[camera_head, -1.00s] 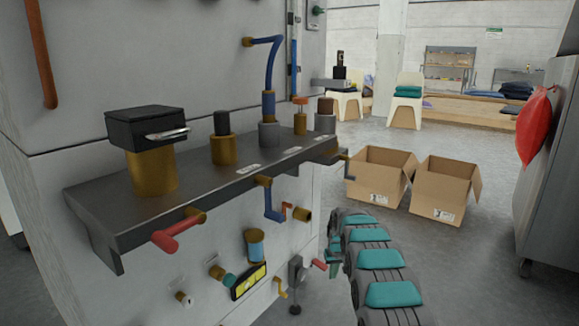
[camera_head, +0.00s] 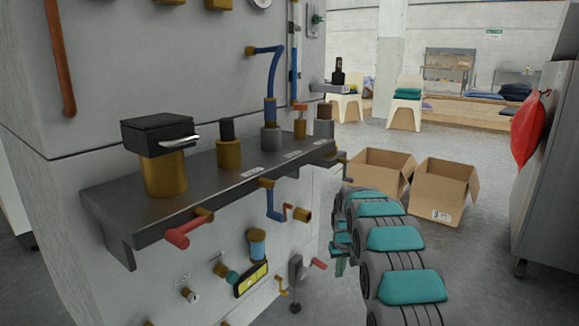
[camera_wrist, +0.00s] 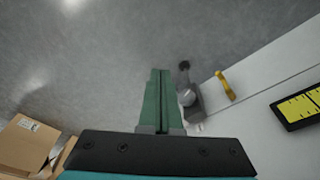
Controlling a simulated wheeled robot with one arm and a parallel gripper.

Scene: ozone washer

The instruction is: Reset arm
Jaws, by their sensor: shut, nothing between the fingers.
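My arm (camera_head: 385,240) shows in the head view at the lower right, with grey links and teal pads. It reaches away from me beside the washer panel. The tip of my gripper (camera_head: 340,266) partly shows there as a small green part. In the wrist view my gripper (camera_wrist: 160,75) points over the bare grey floor with its two green fingers closed together and nothing between them. A grey lever fitting (camera_wrist: 188,97) on the machine lies just right of the fingers; I cannot tell the gap.
The washer panel (camera_head: 90,210) with its dark shelf (camera_head: 215,190), valves and a red handle (camera_head: 178,237) fills the left. Two open cardboard boxes (camera_head: 440,195) stand on the floor beyond my arm. A grey cabinet (camera_head: 550,170) is at the right. Open floor lies between.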

